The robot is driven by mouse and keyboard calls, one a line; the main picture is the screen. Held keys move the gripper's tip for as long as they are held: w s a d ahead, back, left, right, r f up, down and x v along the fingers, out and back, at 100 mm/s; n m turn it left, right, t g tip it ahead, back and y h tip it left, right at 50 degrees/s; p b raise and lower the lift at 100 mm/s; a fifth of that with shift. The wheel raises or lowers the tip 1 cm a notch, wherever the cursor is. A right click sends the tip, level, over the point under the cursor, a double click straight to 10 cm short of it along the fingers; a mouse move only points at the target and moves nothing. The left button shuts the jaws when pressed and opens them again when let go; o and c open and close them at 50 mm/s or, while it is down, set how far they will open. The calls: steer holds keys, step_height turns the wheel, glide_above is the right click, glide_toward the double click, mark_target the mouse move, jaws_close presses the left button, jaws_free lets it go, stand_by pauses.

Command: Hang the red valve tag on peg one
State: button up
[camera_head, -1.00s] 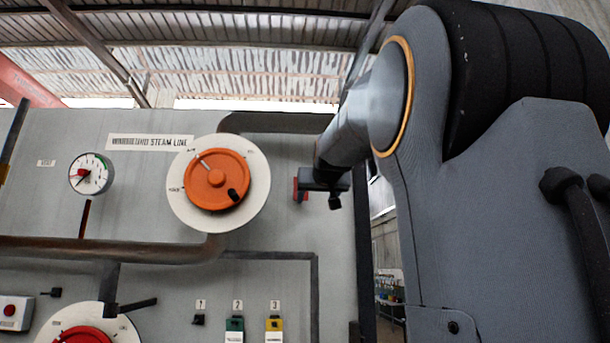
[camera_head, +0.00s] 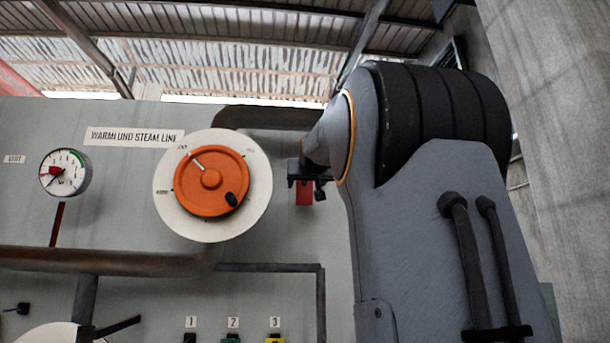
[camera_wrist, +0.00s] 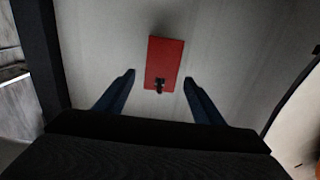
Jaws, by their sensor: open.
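The red valve tag (camera_head: 304,192) is at the grey panel, right of the large orange dial. In the wrist view the red tag (camera_wrist: 165,58) is a tilted rectangle with a small dark fitting at its lower end. My gripper (camera_wrist: 159,78) is open, one finger on each side of the tag's lower part, with a gap on both sides. In the head view my gripper (camera_head: 304,174) overlaps the tag's upper part. Peg one (camera_head: 190,338) is a dark stub under the label 1, cut by the bottom edge. I cannot see anything hanging on it.
A green item (camera_head: 232,339) and a yellow item (camera_head: 275,340) show under labels 2 and 3. The orange dial (camera_head: 211,181) stands left of my gripper. A pipe (camera_head: 110,260) crosses the panel below it. A gauge (camera_head: 65,172) is at the left.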

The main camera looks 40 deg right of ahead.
steer(key=shift+p+x, duration=0.6)
steer(key=shift+x, duration=0.9)
steer(key=c, duration=1.2)
steer(key=shift+o, duration=0.2)
steer(key=shift+r, duration=0.2)
steer(key=shift+s+a, duration=0.1)
steer(key=shift+a, duration=0.05)
steer(key=shift+s+a, duration=0.2)
steer(key=shift+s, duration=0.15)
steer(key=shift+s+a+b, duration=0.15)
steer(key=shift+s+b, duration=0.1)
steer(key=shift+b, duration=0.15)
